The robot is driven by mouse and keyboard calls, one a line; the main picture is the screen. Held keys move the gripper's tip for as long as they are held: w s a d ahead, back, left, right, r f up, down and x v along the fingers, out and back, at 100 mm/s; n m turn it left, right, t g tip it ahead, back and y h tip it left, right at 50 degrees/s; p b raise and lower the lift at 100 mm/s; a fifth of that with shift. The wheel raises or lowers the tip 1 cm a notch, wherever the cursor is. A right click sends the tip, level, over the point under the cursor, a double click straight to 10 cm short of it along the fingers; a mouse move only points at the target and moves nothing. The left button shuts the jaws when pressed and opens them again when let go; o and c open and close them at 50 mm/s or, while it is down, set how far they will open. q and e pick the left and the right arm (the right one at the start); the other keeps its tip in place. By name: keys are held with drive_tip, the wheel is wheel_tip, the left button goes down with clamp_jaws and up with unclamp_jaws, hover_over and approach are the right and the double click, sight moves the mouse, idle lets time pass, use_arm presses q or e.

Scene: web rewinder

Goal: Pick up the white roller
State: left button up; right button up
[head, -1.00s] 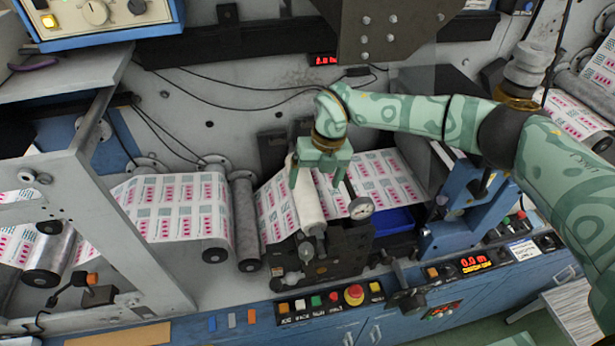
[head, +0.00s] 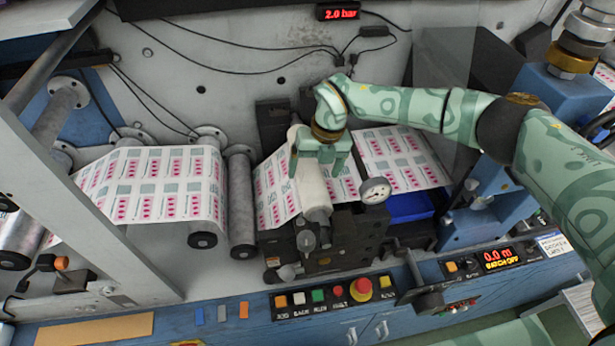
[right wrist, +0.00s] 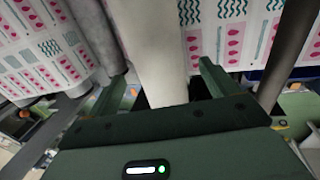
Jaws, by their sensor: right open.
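The white roller (head: 313,187) sits in the dark nip unit at the middle of the machine, with printed web on both sides of it. My right gripper (head: 318,168) is open at the roller's upper part in the head view. In the right wrist view, the white roller (right wrist: 150,50) runs between the two spread green fingers of the right gripper (right wrist: 152,92). I cannot tell whether either finger touches it. My left gripper is not in view.
Grey idler rollers (head: 241,204) carry the printed web (head: 150,185) on the left. A blue tray (head: 408,207) lies at the right. A button panel (head: 334,297) is in front.

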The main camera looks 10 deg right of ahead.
drive_tip(key=shift+s+a+f, duration=0.15)
drive_tip(key=shift+f, duration=0.25)
drive_tip(key=f+b, duration=0.2)
drive_tip(key=f, duration=0.1)
drive_tip(key=f+b, duration=0.1)
drive_tip(key=b, duration=0.1)
drive_tip(key=shift+s+a+f, duration=0.1)
drive_tip(key=shift+a+f, duration=0.1)
drive_tip(key=shift+a, duration=0.15)
drive_tip(key=shift+r, duration=0.2)
drive_tip(key=c, duration=1.5)
drive_tip(key=shift+r, duration=0.1)
drive_tip(key=shift+c, duration=1.1)
drive_tip(key=shift+p, duration=0.3)
